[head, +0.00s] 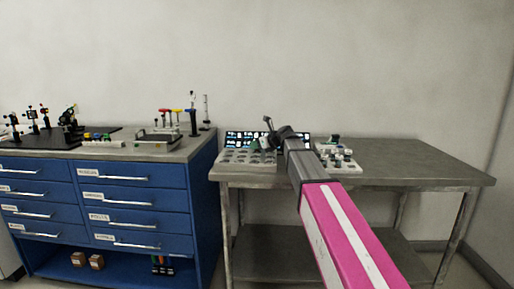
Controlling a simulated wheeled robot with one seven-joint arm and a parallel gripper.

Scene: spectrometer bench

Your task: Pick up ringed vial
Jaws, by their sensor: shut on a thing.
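My arm reaches over the grey metal table, and my gripper (268,139) is above the left part of it, over a pale rack (240,158) with round holes. The gripper is small and dark in this view. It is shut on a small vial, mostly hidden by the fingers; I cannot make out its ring. I cannot tell whether the vial is clear of the rack.
A tray with white and dark pieces (338,156) stands right of my arm. A dark panel with bright squares (240,138) is behind the rack. The table's right half (420,174) is bare. A blue drawer cabinet (120,205) with bench equipment stands at the left.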

